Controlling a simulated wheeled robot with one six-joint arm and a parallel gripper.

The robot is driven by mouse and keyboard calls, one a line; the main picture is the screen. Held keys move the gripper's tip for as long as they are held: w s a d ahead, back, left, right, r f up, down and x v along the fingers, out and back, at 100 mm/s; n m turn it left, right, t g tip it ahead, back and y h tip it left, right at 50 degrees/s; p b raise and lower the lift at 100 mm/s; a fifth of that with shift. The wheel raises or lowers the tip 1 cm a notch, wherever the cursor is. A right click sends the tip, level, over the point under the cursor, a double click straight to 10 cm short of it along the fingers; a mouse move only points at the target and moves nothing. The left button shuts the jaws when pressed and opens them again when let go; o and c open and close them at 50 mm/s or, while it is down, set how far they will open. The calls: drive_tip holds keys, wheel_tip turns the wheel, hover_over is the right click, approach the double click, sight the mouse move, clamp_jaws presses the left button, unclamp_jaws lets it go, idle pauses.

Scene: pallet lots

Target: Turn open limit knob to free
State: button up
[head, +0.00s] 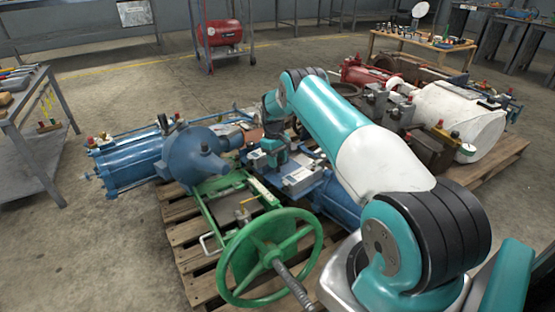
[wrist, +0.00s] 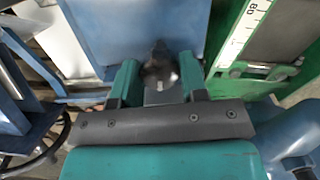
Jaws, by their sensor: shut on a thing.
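In the wrist view a small dark knob (wrist: 160,70) with a light mark on it stands between the two green fingers of my gripper (wrist: 158,80). The fingers are shut on the knob from both sides. The knob sits in front of a flat blue housing (wrist: 135,25). In the head view my gripper (head: 272,158) is over the blue equipment in the middle of the pallet, and the knob is hidden there. I cannot read any free marking or tell the knob's setting.
A green handwheel (head: 270,257) and green frame with a scale (wrist: 245,30) stand close by. A blue actuator (head: 130,168) lies to the left on the wooden pallet (head: 195,262). A white tank (head: 460,115) is on another pallet at right. Open floor (head: 90,255) lies at left.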

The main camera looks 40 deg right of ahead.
drive_tip(key=shift+n, duration=0.6)
drive_tip(key=o, duration=0.9)
drive_tip(key=w+r+p, duration=0.1)
drive_tip(key=r+p, duration=0.1)
drive_tip(key=r, duration=0.3)
drive_tip(key=w+r+p, duration=0.1)
drive_tip(key=r, duration=0.5)
drive_tip(key=w+r+p, duration=0.1)
drive_tip(key=r+p, duration=0.1)
drive_tip(key=r, duration=0.4)
drive_tip(key=shift+r+p, duration=0.1)
drive_tip(key=shift+p, duration=0.2)
